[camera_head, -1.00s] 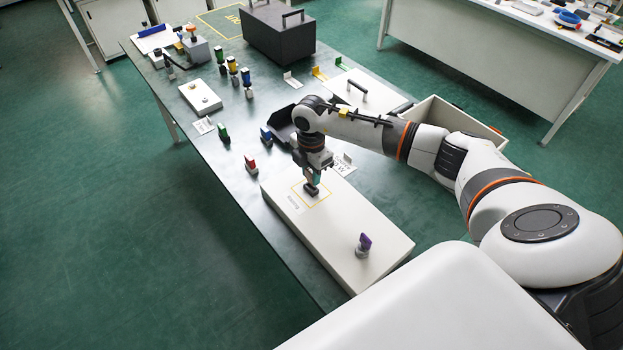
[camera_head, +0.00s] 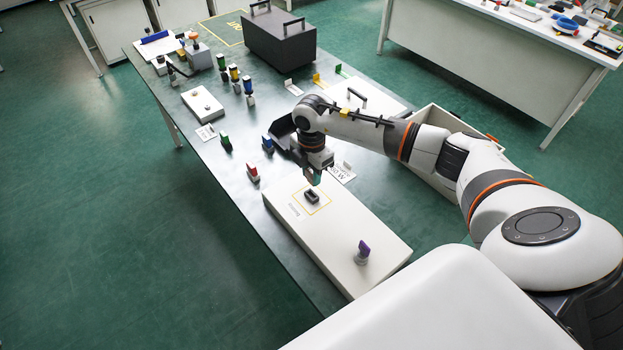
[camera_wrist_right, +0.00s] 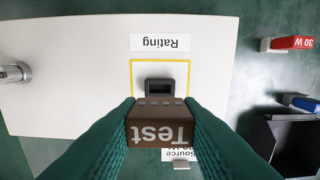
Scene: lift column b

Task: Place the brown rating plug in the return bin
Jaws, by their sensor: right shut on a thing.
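My right gripper (camera_head: 313,178) is shut on the brown rating plug (camera_wrist_right: 160,126), marked "Test", in the right wrist view. It holds the plug just above the white panel (camera_head: 340,245), apart from the dark socket (camera_head: 312,196) in the yellow-outlined square labelled "Rating". The socket (camera_wrist_right: 160,87) looks empty. The plug is mostly hidden by the gripper in the head view. A black open-topped bin (camera_wrist_right: 280,146) stands beside the panel; it shows partly behind my arm in the head view (camera_head: 281,129). I cannot read a label on it. My left gripper is not in view.
A red (camera_head: 252,172), a green (camera_head: 225,140) and a blue plug (camera_head: 267,143) stand on the table left of the bin. A pale open box (camera_head: 450,117) lies beyond my right arm.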

